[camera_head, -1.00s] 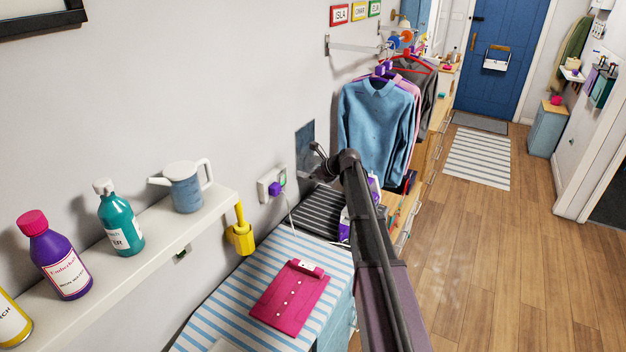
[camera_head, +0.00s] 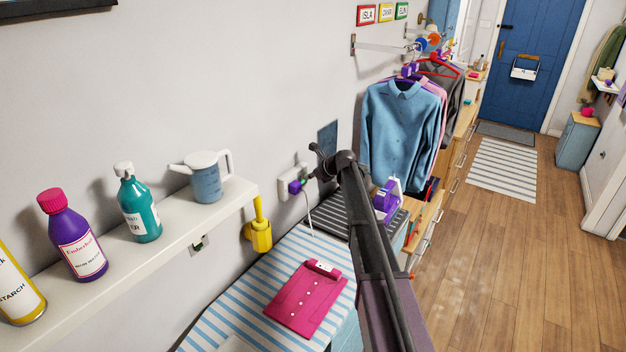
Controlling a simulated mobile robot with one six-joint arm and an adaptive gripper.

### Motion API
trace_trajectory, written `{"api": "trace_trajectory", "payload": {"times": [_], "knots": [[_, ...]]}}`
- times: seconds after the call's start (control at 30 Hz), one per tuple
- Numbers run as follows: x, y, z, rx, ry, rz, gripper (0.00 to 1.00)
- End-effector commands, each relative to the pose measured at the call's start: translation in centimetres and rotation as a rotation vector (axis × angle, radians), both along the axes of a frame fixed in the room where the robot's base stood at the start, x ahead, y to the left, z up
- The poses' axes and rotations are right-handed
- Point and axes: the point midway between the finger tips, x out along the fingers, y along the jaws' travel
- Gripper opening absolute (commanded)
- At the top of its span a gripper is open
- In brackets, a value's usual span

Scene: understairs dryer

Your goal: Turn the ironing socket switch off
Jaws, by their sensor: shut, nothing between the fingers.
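The white wall socket (camera_head: 287,184) is on the wall above the striped ironing board (camera_head: 232,306). A purple plug (camera_head: 295,187) sits in it, and a pale cable hangs down from it. The socket's switch is too small to make out, and its right end is partly hidden by my gripper. My gripper (camera_head: 313,173) is dark and shut, with nothing held. It is just right of the socket, with its tip close to the socket's right end; I cannot tell whether it touches.
A shelf (camera_head: 150,246) with bottles and a jug (camera_head: 206,180) juts out at left, with a yellow holder (camera_head: 258,232) by its end. A folded pink shirt (camera_head: 308,297) lies on the board. A purple iron (camera_head: 387,200) and hanging shirts (camera_head: 400,130) are at right.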

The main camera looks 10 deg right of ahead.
Motion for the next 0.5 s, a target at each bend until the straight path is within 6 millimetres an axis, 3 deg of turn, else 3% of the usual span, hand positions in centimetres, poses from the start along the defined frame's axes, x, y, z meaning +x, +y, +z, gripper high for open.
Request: {"api": "trace_trajectory", "payload": {"times": [0.5], "knots": [[0.18, 0.83, 0.13, -0.009, 0.008, 0.008, 0.00]]}}
